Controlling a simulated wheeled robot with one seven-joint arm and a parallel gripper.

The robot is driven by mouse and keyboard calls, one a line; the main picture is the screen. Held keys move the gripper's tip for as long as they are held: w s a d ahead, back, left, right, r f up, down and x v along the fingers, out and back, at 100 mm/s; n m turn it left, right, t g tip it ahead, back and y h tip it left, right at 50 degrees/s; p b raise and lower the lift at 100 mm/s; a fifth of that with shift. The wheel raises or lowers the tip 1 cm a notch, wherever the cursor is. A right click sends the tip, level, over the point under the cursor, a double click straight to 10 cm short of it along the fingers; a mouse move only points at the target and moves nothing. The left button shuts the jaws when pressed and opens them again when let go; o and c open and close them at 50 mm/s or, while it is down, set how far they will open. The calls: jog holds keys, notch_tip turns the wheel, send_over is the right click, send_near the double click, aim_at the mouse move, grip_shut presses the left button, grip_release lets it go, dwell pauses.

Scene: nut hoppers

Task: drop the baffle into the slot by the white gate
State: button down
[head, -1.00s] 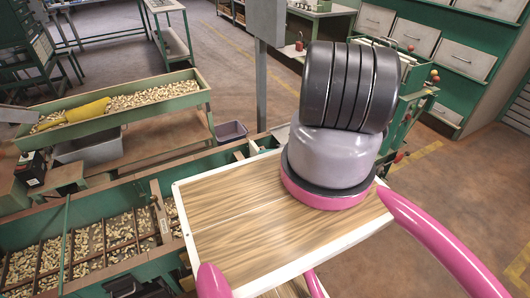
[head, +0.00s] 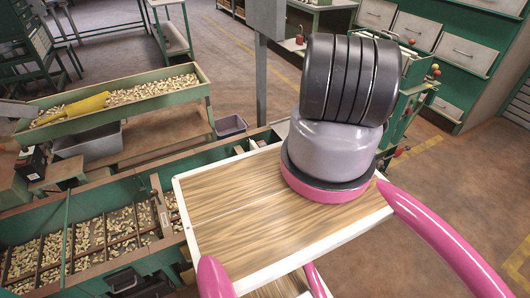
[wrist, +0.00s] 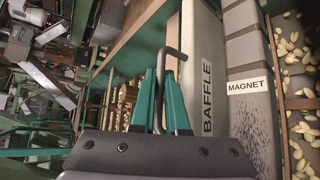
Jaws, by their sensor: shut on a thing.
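In the wrist view my gripper (wrist: 161,82) has teal fingers close together on a bent grey rod handle. The baffle (wrist: 203,40), a pale panel with a black BAFFLE label, lies just right of the fingers, and the handle appears to belong to it. Whether the baffle touches anything below cannot be told. The head view does not show my gripper or the baffle. I cannot make out the white gate or its slot in either view.
A grey block labelled MAGNET (wrist: 250,100) stands right of the baffle, with nuts beyond it. In the head view a green trough (head: 85,235) with dividers holds nuts at lower left. A raised nut tray (head: 180,95) with a yellow scoop (head: 80,107) stands behind.

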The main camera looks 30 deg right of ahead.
jog(key=shift+f, duration=0.3)
jog(key=c, duration=0.8)
grip_release()
jog(key=shift+c, duration=0.2)
jog(key=v, duration=1)
jog(key=shift+s+d+r, duration=0.2)
jog(key=shift+s, duration=0.05)
jog(key=v, duration=0.9)
jog(key=shift+r, duration=0.1)
